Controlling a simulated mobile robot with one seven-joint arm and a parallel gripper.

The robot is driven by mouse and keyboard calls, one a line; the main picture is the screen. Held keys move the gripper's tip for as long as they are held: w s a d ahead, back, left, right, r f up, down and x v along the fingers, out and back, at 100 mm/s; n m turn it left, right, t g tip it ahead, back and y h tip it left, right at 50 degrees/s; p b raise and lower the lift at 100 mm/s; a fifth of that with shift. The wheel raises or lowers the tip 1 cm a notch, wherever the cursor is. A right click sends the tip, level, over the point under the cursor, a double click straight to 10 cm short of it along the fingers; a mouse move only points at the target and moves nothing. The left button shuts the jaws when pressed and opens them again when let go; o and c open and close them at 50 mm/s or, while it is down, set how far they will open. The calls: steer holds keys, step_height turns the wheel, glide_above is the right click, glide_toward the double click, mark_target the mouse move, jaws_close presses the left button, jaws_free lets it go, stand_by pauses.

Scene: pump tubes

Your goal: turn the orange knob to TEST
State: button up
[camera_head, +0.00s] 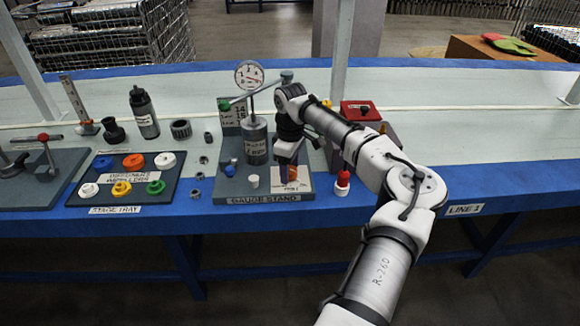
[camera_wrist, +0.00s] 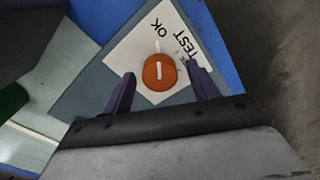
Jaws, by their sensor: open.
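The orange knob (camera_wrist: 160,73) is round with a white stripe and sits on a white label plate (camera_wrist: 125,48). The plate reads OK above the knob and TEST to its upper right in the wrist view. The stripe runs nearly up and down there, roughly in line with a pale mark just above the knob. My gripper (camera_wrist: 161,76) is open, with one dark finger on each side of the knob and visible gaps between. In the head view, my gripper (camera_head: 287,165) is over the plate at the gauge stand's right and partly hides the knob (camera_head: 293,173).
The gauge stand (camera_head: 235,186) carries a grey cylinder (camera_head: 256,142) and a dial gauge (camera_head: 249,75) left of my gripper. A red-capped bottle (camera_head: 342,183) stands close on the right. The stage tray (camera_head: 110,198) lies farther left.

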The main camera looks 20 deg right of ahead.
steer(key=shift+c, duration=0.5)
steer(key=c, duration=0.9)
